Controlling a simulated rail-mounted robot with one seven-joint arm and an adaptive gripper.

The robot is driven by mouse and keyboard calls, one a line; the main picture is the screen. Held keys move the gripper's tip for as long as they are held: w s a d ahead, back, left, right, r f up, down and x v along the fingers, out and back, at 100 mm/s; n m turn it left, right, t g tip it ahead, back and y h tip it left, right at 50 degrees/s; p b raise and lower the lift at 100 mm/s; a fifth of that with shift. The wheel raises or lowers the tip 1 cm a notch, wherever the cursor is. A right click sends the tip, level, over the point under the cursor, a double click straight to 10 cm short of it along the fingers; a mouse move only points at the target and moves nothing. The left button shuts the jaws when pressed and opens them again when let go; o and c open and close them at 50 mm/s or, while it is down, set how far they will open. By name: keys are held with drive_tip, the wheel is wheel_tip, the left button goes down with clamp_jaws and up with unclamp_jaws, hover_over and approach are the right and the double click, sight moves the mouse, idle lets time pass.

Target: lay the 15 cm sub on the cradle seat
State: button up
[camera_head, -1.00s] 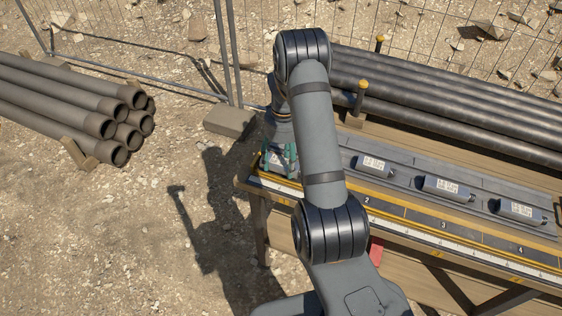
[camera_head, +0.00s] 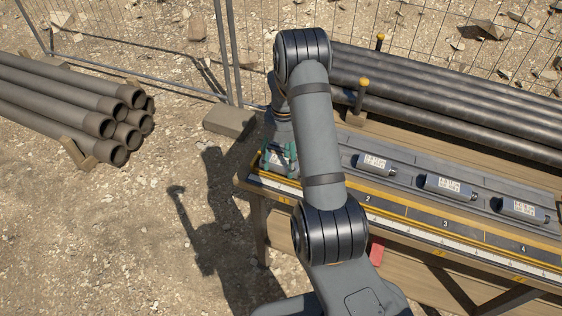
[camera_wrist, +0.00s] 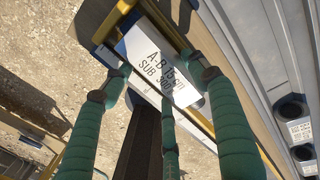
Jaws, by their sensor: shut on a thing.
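My gripper (camera_head: 278,160) is at the left end of the bench, with green fingers, and it shows large in the wrist view (camera_wrist: 160,92). It is shut on a sub (camera_wrist: 157,62) with a white label reading "A-B 15 cm SUB" and a part I cannot read clearly. The label lies between the fingertips. The fingers and my arm hide much of the sub in the head view. I cannot tell whether it touches the bench below. The cradle seat cannot be made out clearly; the area under the gripper is hidden.
Labelled grey subs (camera_head: 373,163), (camera_head: 449,188) and (camera_head: 522,210) lie in a row on the grey tray to the right. A numbered black and yellow strip (camera_head: 405,213) runs along the bench front. Long pipes (camera_head: 440,92) with yellow-capped posts (camera_head: 362,84) lie behind.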

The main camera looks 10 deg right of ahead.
drive_tip(key=shift+f, duration=0.1)
idle(0.3)
drive_tip(key=o, duration=1.5)
drive_tip(key=o, duration=0.3)
drive_tip(key=shift+r+p, duration=2.1)
drive_tip(key=shift+r, duration=1.45)
drive_tip(key=shift+f, duration=0.2)
wheel_tip(320, 180, down, 7)
drive_tip(key=b, duration=0.4)
drive_tip(key=shift+f+b, duration=0.1)
drive_tip(key=shift+b, duration=0.3)
drive_tip(key=shift+r+p, duration=0.4)
